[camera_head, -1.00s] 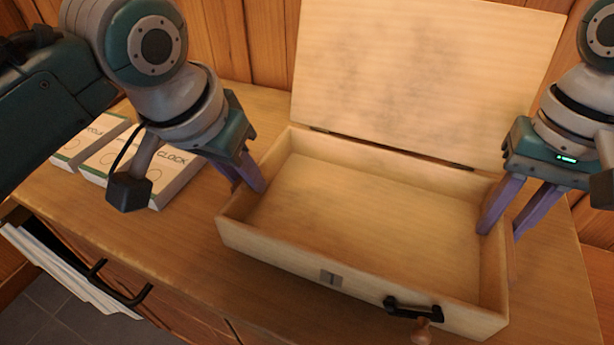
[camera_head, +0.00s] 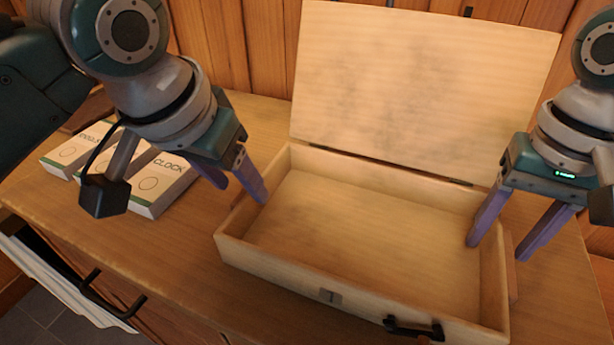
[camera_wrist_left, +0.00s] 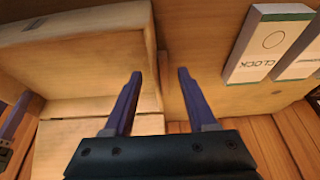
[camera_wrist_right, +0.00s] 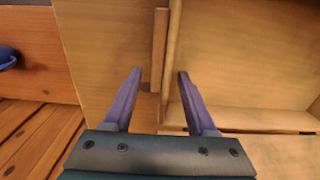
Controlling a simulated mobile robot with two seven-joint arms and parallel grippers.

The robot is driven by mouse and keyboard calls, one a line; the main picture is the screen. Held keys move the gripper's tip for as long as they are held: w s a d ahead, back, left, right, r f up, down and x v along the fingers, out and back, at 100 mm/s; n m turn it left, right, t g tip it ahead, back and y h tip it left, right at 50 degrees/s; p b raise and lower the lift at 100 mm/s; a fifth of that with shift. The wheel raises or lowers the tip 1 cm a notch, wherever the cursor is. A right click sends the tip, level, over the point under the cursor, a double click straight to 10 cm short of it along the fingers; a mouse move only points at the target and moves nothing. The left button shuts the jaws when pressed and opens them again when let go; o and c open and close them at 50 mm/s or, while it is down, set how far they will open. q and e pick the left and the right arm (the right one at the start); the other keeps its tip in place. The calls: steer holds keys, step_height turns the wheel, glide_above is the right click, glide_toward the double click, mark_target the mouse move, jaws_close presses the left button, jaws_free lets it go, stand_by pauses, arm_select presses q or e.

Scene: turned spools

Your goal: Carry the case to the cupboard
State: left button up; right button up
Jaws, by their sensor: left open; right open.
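The case (camera_head: 365,255) is a pale wooden box standing on the wooden counter, its lid (camera_head: 420,85) raised at the back. It looks empty inside. A metal latch and a black handle (camera_head: 413,329) are on its front. My left gripper (camera_head: 240,188) is open at the case's left wall; in the left wrist view the wall and a small wooden side grip (camera_wrist_left: 163,68) lie between its fingers. My right gripper (camera_head: 508,246) is open at the right wall, one finger inside and one outside; a side grip (camera_wrist_right: 159,50) shows between its fingers in the right wrist view. The cupboard cannot be made out.
Several white boxes, one marked CLOCK (camera_head: 163,183), lie on the counter (camera_head: 130,240) left of the case. A wood-panelled wall stands close behind.

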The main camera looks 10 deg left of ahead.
steer(key=shift+r, duration=0.15)
arm_select(q)
steer(key=v, duration=0.9)
steer(key=shift+r, duration=0.2)
arm_select(e)
step_height(320, 180, up, 12)
arm_select(q)
steer(key=shift+a, duration=0.1)
